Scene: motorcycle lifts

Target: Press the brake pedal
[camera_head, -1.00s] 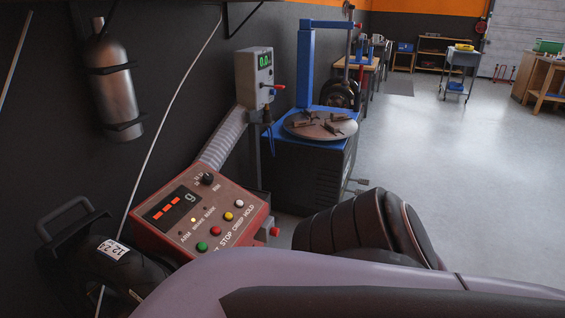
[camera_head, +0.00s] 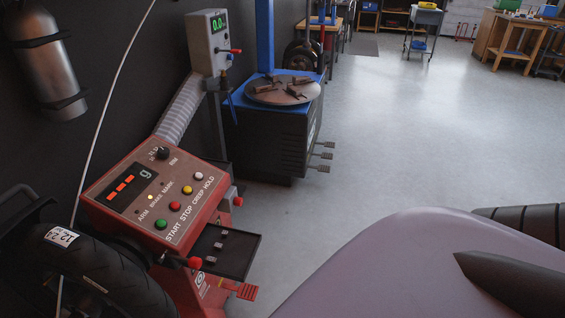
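A red ribbed pedal (camera_head: 247,291) sticks out low at the right side of the red wheel balancer (camera_head: 205,282), near the floor; I take it to be the brake pedal. Nothing touches it in view. The balancer's sloping panel (camera_head: 155,195) has an orange display, a lit yellow lamp and coloured buttons labelled START, STOP, CREEP and HOLD. Neither gripper is in view. Large purple-grey and black parts at the lower right appear to be my own arm.
A tyre (camera_head: 98,274) is at the balancer's left. A dark tray (camera_head: 225,250) juts out above the pedal. Behind stands a tyre changer (camera_head: 270,140) with several grey pedals (camera_head: 321,156) on its right. The floor (camera_head: 400,130) to the right is clear.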

